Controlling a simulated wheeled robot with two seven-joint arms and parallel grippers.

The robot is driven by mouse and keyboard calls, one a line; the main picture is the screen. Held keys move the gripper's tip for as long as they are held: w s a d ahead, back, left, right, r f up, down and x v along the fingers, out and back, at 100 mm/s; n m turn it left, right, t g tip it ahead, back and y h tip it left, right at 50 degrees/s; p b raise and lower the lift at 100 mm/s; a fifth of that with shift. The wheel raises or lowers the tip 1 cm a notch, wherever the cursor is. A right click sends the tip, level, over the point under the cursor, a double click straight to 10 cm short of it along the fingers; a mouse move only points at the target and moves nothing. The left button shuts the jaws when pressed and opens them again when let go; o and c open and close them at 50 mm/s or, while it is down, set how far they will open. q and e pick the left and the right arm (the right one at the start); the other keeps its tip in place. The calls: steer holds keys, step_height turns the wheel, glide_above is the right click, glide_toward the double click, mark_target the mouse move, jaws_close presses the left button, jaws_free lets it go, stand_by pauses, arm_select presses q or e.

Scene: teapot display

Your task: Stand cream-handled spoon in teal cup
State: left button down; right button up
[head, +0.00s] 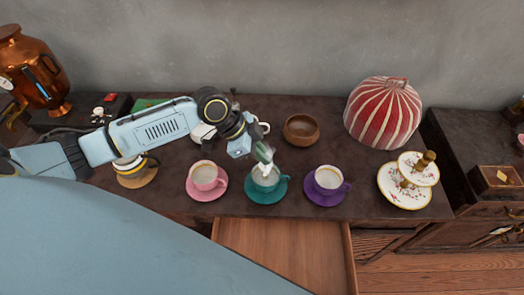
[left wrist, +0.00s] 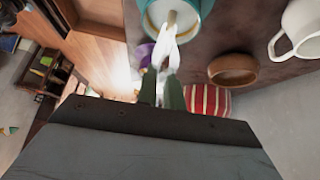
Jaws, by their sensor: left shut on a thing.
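The teal cup (head: 266,181) stands upright on a teal saucer (head: 264,197) near the front edge of the dark cabinet top. My left gripper (head: 265,168) points down into the cup's mouth and is shut on the cream-handled spoon. In the left wrist view, the fingertips (left wrist: 163,52) meet at the cup's rim, and a short tan piece of the spoon (left wrist: 172,20) shows inside the teal cup (left wrist: 207,8). The spoon's lower part is hidden, so I cannot tell whether it touches the bottom. My right gripper is not in view.
A pink cup (head: 204,174) stands left of the teal one and a purple cup (head: 329,179) right. An open drawer (head: 285,250) juts out in front.

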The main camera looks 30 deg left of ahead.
arm_select(q)
steer(key=c, duration=1.5)
jaws_free()
steer(key=shift+o, duration=0.2)
steer(key=v, duration=1.3)
steer(key=shift+p, duration=0.45)
steer(key=shift+a+r, duration=0.15)
steer(key=shift+r, duration=0.05)
